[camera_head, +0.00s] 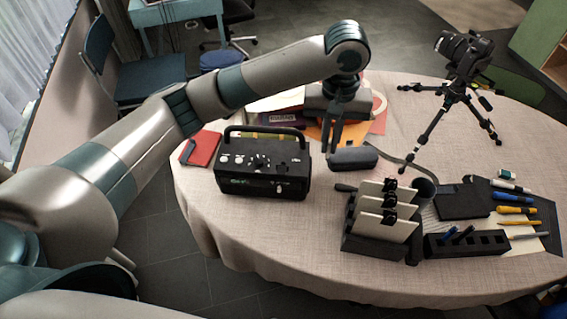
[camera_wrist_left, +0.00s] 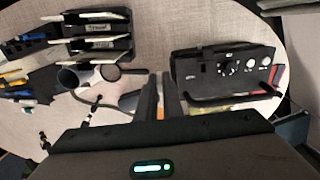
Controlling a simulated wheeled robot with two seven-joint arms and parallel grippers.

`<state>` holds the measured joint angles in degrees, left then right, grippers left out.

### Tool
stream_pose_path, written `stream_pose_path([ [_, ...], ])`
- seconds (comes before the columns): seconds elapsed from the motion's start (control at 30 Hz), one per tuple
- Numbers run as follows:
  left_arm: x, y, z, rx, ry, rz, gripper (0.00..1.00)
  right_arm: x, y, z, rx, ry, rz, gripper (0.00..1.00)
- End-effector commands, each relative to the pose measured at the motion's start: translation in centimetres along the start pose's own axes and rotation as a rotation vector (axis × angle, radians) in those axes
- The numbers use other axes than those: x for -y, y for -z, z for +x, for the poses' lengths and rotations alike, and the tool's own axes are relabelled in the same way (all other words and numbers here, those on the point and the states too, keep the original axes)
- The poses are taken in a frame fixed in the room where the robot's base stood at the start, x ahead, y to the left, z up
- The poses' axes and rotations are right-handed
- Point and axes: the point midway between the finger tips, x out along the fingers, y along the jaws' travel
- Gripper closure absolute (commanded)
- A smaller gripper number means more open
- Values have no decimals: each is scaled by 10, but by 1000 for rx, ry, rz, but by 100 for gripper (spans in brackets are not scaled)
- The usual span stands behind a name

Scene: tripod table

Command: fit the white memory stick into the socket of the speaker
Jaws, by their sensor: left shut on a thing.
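The speaker (camera_head: 262,188) is a black box with a carrying handle, upright on the table's left part. It also shows in the left wrist view (camera_wrist_left: 215,75), right of my fingers. Knobs and a dial are on it; I cannot clearly make out its socket. My left gripper (camera_head: 334,148) points down, to the right of the speaker and apart from it. In the left wrist view its fingers (camera_wrist_left: 161,100) are close together. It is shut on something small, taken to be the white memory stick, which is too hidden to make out. My right gripper is not in view.
A grey case (camera_head: 354,159) lies close below my left gripper. A red notebook (camera_head: 200,149) lies left of the speaker. Cloth before the speaker is clear.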

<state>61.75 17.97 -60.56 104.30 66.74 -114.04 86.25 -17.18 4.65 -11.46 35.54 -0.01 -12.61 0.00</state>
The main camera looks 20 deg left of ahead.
Motion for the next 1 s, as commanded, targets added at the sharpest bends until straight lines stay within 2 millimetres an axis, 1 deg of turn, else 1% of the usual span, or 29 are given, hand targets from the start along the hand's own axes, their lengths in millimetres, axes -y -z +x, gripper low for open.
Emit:
stream_pose_path([
  [0.17, 22, 6, 11, 3, 3, -4, 100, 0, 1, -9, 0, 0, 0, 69],
  [0.5, 82, 24, 48, 2, 4, -6, 100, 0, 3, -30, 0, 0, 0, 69],
  [0.6, 96, 28, 57, 2, 4, -4, 100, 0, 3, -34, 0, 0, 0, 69],
  [0.77, 107, 32, 66, 1, 1, -1, 100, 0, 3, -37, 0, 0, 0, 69],
  [1.0, 108, 33, 68, 0, 0, 0, 100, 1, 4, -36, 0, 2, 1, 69],
])
